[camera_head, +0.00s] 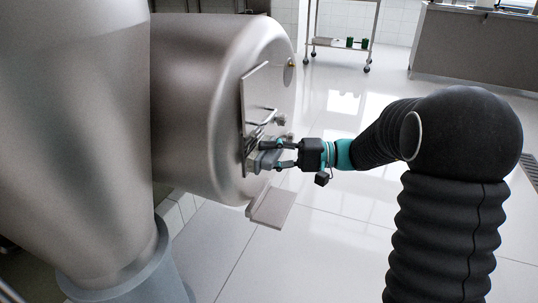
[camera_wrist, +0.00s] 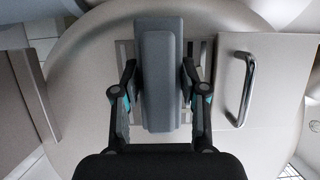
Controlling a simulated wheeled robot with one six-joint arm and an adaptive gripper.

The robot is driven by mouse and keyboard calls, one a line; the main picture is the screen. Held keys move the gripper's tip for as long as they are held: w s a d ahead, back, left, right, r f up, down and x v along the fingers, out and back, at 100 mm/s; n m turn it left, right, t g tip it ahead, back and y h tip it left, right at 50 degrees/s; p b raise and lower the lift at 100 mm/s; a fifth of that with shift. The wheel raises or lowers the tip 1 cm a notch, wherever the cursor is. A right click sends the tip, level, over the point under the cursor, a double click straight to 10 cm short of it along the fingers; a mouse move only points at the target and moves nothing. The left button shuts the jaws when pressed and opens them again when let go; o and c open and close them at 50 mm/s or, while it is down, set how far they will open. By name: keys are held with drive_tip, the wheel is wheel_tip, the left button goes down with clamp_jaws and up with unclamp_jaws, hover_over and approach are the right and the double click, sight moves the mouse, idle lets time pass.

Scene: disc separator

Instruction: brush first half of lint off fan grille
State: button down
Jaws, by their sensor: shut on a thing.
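My gripper (camera_head: 277,157) reaches the flat end of the steel drum and is shut on a grey block-shaped brush (camera_head: 266,160). In the wrist view my gripper's fingers (camera_wrist: 159,75) press the long sides of the brush (camera_wrist: 158,100). The slotted fan grille (camera_wrist: 196,50) shows on both sides of the brush, which covers its middle. I cannot tell whether the brush touches the grille. No lint can be made out. In the head view the grille is mostly hidden by the gripper and brush.
A panel (camera_wrist: 265,60) with a bar handle (camera_wrist: 245,90) sits right beside the grille. A small tray-like ledge (camera_head: 270,207) sticks out below the drum (camera_head: 205,90). A wheeled cart (camera_head: 341,42) and a steel counter (camera_head: 470,45) stand far back. The tiled floor between is clear.

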drive_tip(key=shift+w+a, duration=0.25)
drive_tip(key=shift+a, duration=0.25)
idle(0.4)
drive_tip(key=shift+w, duration=0.1)
drive_tip(key=shift+w+d, duration=0.35)
drive_tip(key=shift+w, duration=0.55)
drive_tip(key=shift+w+d, duration=0.35)
drive_tip(key=shift+w, duration=0.5)
drive_tip(key=shift+s+a, duration=0.25)
drive_tip(key=shift+s, duration=0.35)
drive_tip(key=shift+s+a, duration=0.3)
drive_tip(key=shift+s, duration=0.35)
drive_tip(key=shift+s+a, duration=0.25)
drive_tip(key=shift+s, duration=0.35)
drive_tip(key=shift+s+d, duration=0.4)
drive_tip(key=shift+d, duration=0.7)
drive_tip(key=shift+s+d, duration=0.4)
drive_tip(key=shift+d, duration=0.7)
drive_tip(key=shift+s+d, duration=0.4)
drive_tip(key=shift+d, duration=0.7)
